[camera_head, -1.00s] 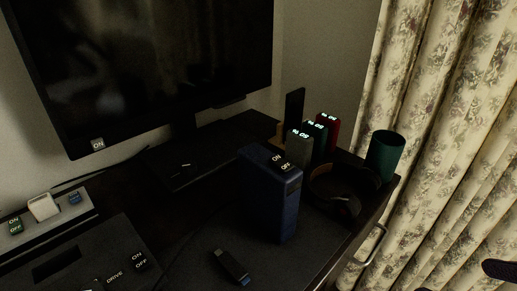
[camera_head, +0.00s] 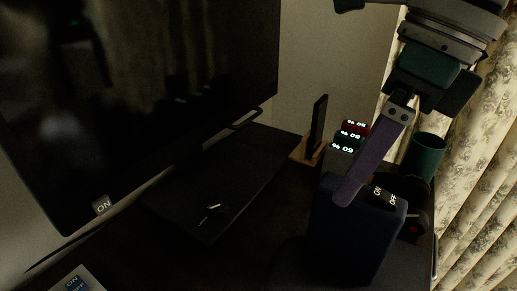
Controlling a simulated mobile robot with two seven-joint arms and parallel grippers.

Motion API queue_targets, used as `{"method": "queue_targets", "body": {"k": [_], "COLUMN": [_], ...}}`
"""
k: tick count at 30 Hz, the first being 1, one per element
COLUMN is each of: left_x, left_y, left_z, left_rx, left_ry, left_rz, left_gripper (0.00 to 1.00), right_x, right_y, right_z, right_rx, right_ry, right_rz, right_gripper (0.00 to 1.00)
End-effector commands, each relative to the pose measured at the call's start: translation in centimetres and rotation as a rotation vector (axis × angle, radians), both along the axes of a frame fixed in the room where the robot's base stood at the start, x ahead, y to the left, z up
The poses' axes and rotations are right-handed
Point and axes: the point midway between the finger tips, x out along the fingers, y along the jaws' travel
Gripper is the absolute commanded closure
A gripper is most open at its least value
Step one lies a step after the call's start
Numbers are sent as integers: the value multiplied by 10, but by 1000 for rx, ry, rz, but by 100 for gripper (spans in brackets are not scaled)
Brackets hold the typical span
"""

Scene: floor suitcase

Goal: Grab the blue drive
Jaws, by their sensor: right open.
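A tall dark blue box (camera_head: 350,242) with ON and OFF labels on top stands on the dark desk at lower right. The small black stick with a blue end, in front of the box earlier, is not in view now. My right gripper (camera_head: 347,193) reaches down from the upper right, open and with nothing seen in it. One long purple-grey finger overlaps the top of the blue box; I cannot tell whether it touches. The other finger does not show clearly. My left gripper is not in view.
A large monitor (camera_head: 140,90) and its flat dark base (camera_head: 225,185) fill the left. Several upright units with lit displays (camera_head: 350,134) stand behind the box, by a black slab on a wooden stand (camera_head: 317,130). A green cup (camera_head: 428,150) is at right, near the curtain.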

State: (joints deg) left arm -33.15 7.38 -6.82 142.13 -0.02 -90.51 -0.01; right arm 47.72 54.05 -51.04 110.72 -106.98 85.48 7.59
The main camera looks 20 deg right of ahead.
Motion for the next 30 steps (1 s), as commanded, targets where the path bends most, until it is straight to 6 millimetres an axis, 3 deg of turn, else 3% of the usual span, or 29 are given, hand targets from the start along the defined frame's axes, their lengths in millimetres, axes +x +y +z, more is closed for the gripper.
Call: {"method": "queue_targets", "body": {"k": [1, 5, 24, 30], "left_x": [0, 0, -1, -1], "left_y": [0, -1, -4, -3], "left_z": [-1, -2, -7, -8], "left_rx": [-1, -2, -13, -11], "left_ry": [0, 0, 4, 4], "left_rz": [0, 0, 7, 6], "left_gripper": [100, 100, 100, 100], "right_x": [2, 3, 9, 11], "right_y": [-18, -37, -25, -24], "right_z": [0, -6, -91, -98], "right_rx": [-67, -146, -144, -144], "right_ry": [2, 13, 13, 12], "right_rz": [-18, -38, -36, -36], "right_gripper": [12, 12, 12, 12]}}
